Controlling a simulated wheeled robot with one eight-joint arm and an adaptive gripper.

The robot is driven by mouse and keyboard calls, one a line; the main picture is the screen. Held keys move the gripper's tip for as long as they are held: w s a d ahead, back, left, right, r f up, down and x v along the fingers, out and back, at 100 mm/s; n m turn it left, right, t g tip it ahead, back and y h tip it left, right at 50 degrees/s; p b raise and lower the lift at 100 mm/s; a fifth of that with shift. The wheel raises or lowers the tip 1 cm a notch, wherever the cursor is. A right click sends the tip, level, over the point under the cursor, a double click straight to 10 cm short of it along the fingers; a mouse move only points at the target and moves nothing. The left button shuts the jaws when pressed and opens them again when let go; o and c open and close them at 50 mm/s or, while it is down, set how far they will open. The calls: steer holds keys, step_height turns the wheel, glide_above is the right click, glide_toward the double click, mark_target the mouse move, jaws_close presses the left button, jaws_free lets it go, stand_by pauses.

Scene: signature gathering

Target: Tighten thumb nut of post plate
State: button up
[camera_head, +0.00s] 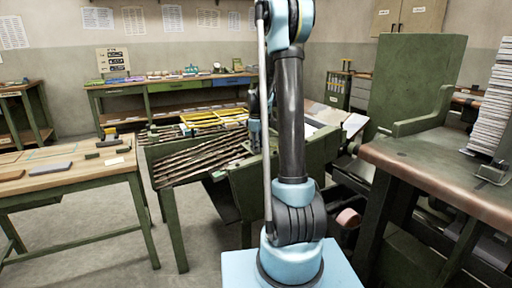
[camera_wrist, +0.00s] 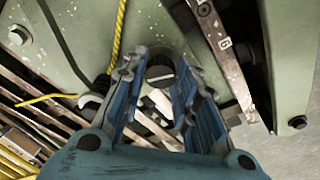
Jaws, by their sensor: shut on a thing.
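In the wrist view my gripper (camera_wrist: 159,66) has its two blue, dark-tipped fingers on either side of a small dark round piece, which looks like the thumb nut (camera_wrist: 160,72). The fingers are closed on its sides. The nut sits at the edge of a worn green metal plate, apparently the post plate (camera_wrist: 155,22). The fingertips hide part of the nut, and I cannot tell how tightly it is seated. In the head view my gripper (camera_head: 255,128) is small over the green slatted machine, partly behind my arm; the nut cannot be made out there.
The green machine (camera_head: 200,158) has sloping slats and a yellow rack (camera_head: 214,118). A wooden workbench (camera_head: 70,172) stands left, a brown-topped table (camera_head: 440,178) right. Floor shows between bench and machine.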

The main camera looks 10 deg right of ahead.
steer(key=m, duration=0.7)
steer(key=shift+a+t+h, duration=0.1)
steer(key=shift+t+h, duration=0.2)
steer(key=shift+h, duration=0.1)
steer(key=m+h, duration=0.1)
steer(key=m, duration=0.6)
steer(key=o, duration=1.1)
steer(key=shift+c, duration=0.2)
steer(key=shift+r, duration=0.1)
steer(key=v, duration=1.1)
steer(key=shift+s+a+r, duration=0.15)
steer(key=shift+r, duration=0.15)
